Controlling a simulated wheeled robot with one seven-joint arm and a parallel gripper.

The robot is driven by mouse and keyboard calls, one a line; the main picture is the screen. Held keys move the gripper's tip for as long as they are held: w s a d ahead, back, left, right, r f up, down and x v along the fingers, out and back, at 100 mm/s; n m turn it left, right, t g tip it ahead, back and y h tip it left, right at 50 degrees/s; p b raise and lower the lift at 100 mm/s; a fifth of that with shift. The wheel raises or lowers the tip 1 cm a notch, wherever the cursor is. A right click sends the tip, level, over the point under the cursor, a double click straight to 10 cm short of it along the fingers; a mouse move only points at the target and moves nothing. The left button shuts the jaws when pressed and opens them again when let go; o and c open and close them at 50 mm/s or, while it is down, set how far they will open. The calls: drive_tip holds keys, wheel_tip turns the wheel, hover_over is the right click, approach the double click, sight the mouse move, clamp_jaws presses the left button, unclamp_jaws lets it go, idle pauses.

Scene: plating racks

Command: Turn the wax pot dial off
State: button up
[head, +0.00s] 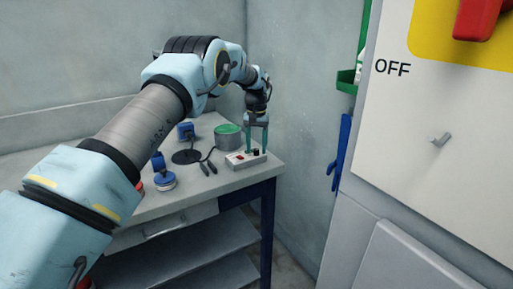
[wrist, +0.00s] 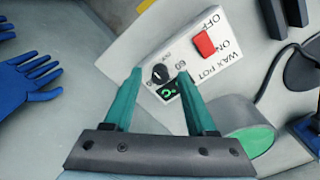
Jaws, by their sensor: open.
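The white wax pot control box (head: 243,161) sits near the right end of the bench. In the wrist view its top (wrist: 186,62) shows a black dial (wrist: 160,74) with a pale mark, a small green-lit display (wrist: 168,91), a red switch (wrist: 204,44), and the words OFF, ON and WAX POT. My gripper (wrist: 159,72) is open and points down over the box, with its green fingertips on either side of the dial. I cannot tell whether they touch it. In the head view my gripper (head: 257,142) stands over the box's right end.
The grey wax pot (head: 228,142) with green contents stands just behind the box. Walls close in behind and right. Blue gloves (head: 342,150) hang at right.

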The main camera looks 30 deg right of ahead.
sight(256, 149)
wheel_tip(256, 149, up, 10)
drive_tip(key=b, duration=0.2)
drive_tip(key=shift+r, duration=0.25)
idle(0.3)
drive_tip(key=w+a+n, duration=0.2)
drive_tip(key=a, duration=1.3)
drive_tip(key=w+a+n, duration=0.2)
drive_tip(key=a, duration=1.3)
drive_tip(key=s+a+f+n, duration=0.2)
drive_tip(key=s+a, duration=0.8)
drive_tip(key=a, duration=0.1)
drive_tip(key=s+a+f+n+t, duration=0.1)
drive_tip(key=s+a+f+n, duration=0.1)
drive_tip(key=s+a, duration=0.8)
drive_tip(key=shift+a+f+t, duration=0.3)
drive_tip(key=shift+a+f, duration=0.25)
drive_tip(key=shift+a, duration=0.2)
